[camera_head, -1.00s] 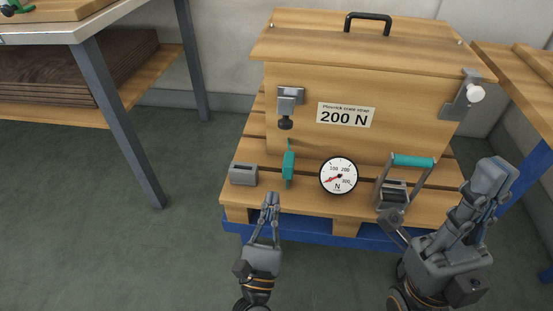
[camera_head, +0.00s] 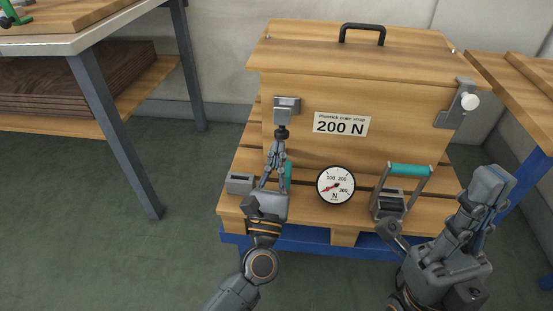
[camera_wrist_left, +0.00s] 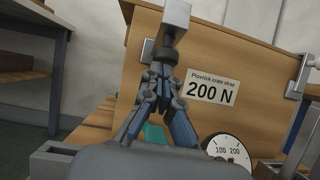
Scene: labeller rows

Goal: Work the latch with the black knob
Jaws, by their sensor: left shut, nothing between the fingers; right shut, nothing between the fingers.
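The latch with the black knob (camera_head: 282,133) is on the left of the wooden crate's front, a grey metal bracket (camera_head: 287,105) with the dark knob hanging below it. My left gripper (camera_head: 281,144) is shut and empty, its fingertips pointing up just under the knob. In the left wrist view the knob (camera_wrist_left: 165,55) sits right above the fingertips (camera_wrist_left: 162,70); I cannot tell whether they touch. My right gripper (camera_head: 492,178) is shut and empty, low at the right, away from the crate.
The wooden crate (camera_head: 400,125) carries a "200 N" label and a second latch with a white knob (camera_head: 470,101) at right. On the pallet (camera_head: 232,205) stand a round gauge (camera_head: 335,185), a teal-handled ratchet (camera_head: 408,170) and a grey block (camera_head: 240,183). A workbench (camera_head: 115,35) stands left.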

